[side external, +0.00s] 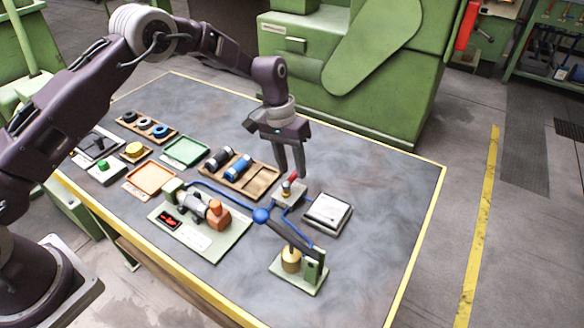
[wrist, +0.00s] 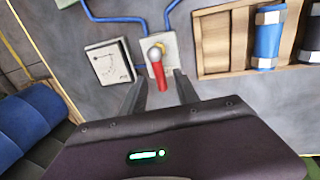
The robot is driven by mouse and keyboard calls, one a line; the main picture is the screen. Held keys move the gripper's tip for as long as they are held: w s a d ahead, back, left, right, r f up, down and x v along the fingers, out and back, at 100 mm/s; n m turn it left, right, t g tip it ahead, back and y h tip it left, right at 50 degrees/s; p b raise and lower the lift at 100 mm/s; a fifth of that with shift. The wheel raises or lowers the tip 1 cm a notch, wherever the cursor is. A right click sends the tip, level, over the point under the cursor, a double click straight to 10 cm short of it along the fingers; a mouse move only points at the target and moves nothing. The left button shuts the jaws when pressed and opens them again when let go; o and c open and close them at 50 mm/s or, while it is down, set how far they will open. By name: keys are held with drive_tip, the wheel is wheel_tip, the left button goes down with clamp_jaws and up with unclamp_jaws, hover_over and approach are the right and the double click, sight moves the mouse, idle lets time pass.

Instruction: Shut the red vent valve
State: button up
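The red vent valve (side external: 287,187) stands on a small pale plate (side external: 291,198) near the middle of the table. In the wrist view its red lever (wrist: 159,76) points from a silver hub toward my gripper. My gripper (side external: 290,172) points down just above the valve. In the wrist view the fingers of my gripper (wrist: 161,88) are apart, one on each side of the lever's line, with nothing held. I cannot tell whether either finger touches the lever.
Blue pipes (side external: 262,216) run beside the valve. A white gauge panel (side external: 328,214) sits close to its right. A wooden tray (side external: 262,182) with a black and a blue cylinder lies to the left. A pump unit (side external: 205,222) stands in front. The table's right side is clear.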

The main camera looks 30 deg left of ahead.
drive_tip(key=shift+d+f, duration=0.1)
drive_tip(key=shift+f, duration=0.4)
clamp_jaws()
